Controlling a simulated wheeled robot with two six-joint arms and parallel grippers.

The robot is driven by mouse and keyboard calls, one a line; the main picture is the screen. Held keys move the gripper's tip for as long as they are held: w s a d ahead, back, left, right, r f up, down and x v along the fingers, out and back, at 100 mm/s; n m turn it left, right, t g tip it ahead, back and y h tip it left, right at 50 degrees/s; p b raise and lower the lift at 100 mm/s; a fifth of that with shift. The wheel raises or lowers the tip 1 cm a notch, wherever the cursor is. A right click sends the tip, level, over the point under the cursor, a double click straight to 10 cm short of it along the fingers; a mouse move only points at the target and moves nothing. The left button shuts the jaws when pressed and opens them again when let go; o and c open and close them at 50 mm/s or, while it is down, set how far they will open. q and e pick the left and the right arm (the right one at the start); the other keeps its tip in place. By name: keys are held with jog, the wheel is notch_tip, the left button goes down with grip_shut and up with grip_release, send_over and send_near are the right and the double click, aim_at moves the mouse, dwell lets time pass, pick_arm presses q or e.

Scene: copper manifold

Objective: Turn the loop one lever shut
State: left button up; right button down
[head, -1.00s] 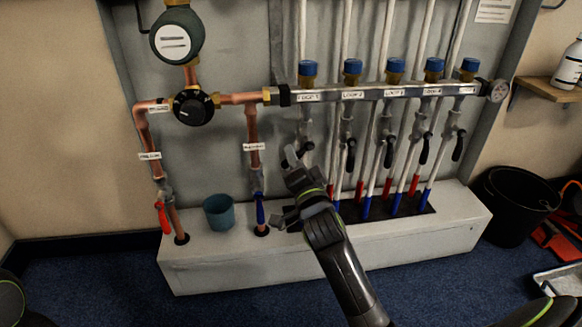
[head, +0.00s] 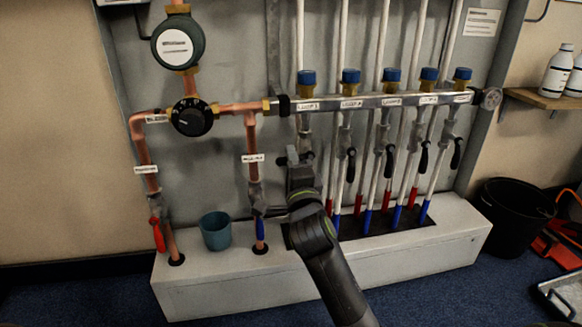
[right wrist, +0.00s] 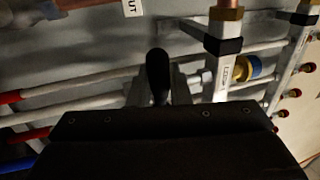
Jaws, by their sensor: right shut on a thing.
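The loop one valve sits under the leftmost outlet of the manifold, below the label LOOP 1 (head: 307,106). My right gripper (head: 296,158) is at this valve in the head view and covers most of its lever. In the right wrist view the black lever (right wrist: 158,75) stands up between the fingers, crossing the direction of the white pipes. The gripper is shut on it. The lever's lower part is hidden behind the dark gripper body. My left gripper is out of view.
Other loop levers, such as this black one (head: 351,164), hang down to the right. A blue-handled valve (head: 259,228) and a red-handled one (head: 157,234) are to the left. A teal cup (head: 215,231) stands on the white ledge (head: 210,283). A black bucket (head: 513,219) is at right.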

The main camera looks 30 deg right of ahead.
jog(key=shift+r+m, duration=0.15)
jog(key=shift+m, duration=0.15)
jog(key=shift+r, duration=0.15)
jog(key=c, duration=1.4)
grip_release()
